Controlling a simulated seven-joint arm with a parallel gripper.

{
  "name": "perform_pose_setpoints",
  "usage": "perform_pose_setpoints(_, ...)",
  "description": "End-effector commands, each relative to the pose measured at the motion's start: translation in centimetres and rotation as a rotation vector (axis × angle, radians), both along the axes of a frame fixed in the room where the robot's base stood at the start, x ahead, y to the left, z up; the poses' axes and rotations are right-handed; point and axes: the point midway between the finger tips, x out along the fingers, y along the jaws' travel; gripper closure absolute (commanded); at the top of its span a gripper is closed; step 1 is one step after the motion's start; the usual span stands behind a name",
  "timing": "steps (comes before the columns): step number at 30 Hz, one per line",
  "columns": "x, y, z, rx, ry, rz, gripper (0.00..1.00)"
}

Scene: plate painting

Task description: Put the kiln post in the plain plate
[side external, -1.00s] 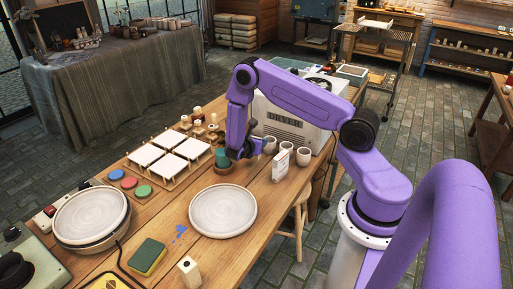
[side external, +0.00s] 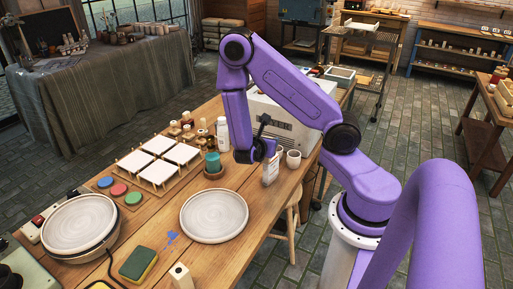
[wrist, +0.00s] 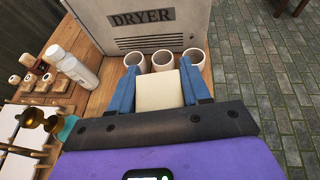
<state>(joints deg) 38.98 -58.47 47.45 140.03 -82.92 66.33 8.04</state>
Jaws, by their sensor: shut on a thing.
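A cream kiln post (wrist: 160,92) stands between the blue fingers of my gripper (wrist: 158,75) in the wrist view. The fingers are shut on its two sides. In the side external view the kiln post (side external: 270,172) is upright at the table's right edge, partly covered by my gripper (side external: 267,158); I cannot tell if it touches the wood. A bare, pale round plate (side external: 214,216) lies on the table in front, to the left of my gripper. A second pale plate (side external: 80,222) sits on a round stand at the left.
Cups (wrist: 162,61) stand just beyond the post, before the dryer (wrist: 150,25). A white bottle (side external: 222,133) and a teal pot (side external: 212,161) are left of my gripper. A sponge (side external: 139,262) and another pale block (side external: 180,276) lie near the front.

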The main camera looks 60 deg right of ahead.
Motion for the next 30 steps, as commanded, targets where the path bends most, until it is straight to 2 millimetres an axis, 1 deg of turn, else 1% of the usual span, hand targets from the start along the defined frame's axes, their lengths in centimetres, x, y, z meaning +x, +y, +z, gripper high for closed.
perform_pose_setpoints(2, 0.1, 0.3, 0.1, -0.001, 0.001, 0.024, 0.93)
perform_pose_setpoints(4, 0.6, 0.7, 0.1, -0.002, 0.0, 0.069, 0.93)
perform_pose_setpoints(8, 2.8, 2.1, -0.2, -0.002, 0.001, 0.223, 0.93)
perform_pose_setpoints(11, 4.9, 4.0, -0.6, -0.002, 0.003, 0.381, 0.93)
perform_pose_setpoints(12, 5.7, 4.8, -0.9, -0.001, 0.003, 0.447, 0.93)
perform_pose_setpoints(15, 7.4, 7.3, -1.6, -0.001, 0.003, 0.608, 0.93)
perform_pose_setpoints(18, 8.7, 9.9, -2.3, -0.002, 0.003, 0.755, 0.93)
perform_pose_setpoints(21, 9.5, 12.2, -2.9, 0.0, 0.002, 0.875, 0.93)
perform_pose_setpoints(24, 9.9, 13.9, -3.4, 0.0, 0.001, 0.958, 0.93)
perform_pose_setpoints(27, 10.1, 14.9, -3.8, -0.001, 0.0, 1.005, 0.93)
perform_pose_setpoints(30, 10.1, 15.2, -4.6, -0.001, 0.001, 1.019, 0.93)
